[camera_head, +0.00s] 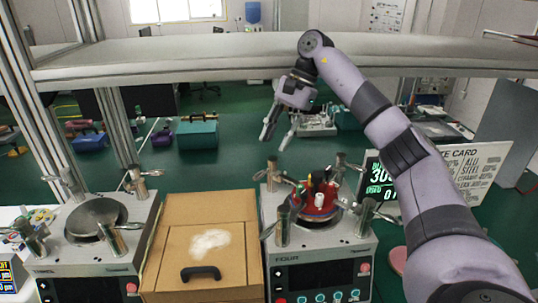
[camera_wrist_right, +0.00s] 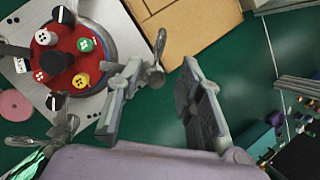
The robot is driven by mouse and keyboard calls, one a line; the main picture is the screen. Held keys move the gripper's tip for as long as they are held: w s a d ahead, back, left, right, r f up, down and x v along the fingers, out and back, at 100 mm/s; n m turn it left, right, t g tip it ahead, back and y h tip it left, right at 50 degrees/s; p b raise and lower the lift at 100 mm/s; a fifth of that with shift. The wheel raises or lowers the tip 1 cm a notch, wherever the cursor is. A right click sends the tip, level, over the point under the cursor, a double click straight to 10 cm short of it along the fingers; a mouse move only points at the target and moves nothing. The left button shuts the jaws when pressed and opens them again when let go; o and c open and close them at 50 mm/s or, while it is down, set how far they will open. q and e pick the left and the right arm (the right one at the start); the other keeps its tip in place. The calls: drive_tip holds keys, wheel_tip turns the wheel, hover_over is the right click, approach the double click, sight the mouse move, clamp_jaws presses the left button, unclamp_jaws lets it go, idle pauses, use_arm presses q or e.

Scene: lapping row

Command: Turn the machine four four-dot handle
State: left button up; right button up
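Machine four (camera_head: 330,255), labelled FOUR, stands at centre right in the head view. Its round red plate (camera_wrist_right: 62,65) carries several dotted knobs: white, green (camera_wrist_right: 86,45) and yellow (camera_wrist_right: 81,80) ones show in the wrist view. The dots are too small to count surely, so I cannot tell which handle is four-dot. My left gripper is not in view.
A cardboard box (camera_head: 205,225) with a black handle stands left of machine four. Another machine (camera_head: 85,265) is further left. A display board (camera_head: 378,185) and rate card (camera_head: 465,170) stand to the right. A long shelf beam (camera_head: 200,58) crosses behind; green floor lies beyond.

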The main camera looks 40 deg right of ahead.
drive_tip(key=shift+v, duration=1.6)
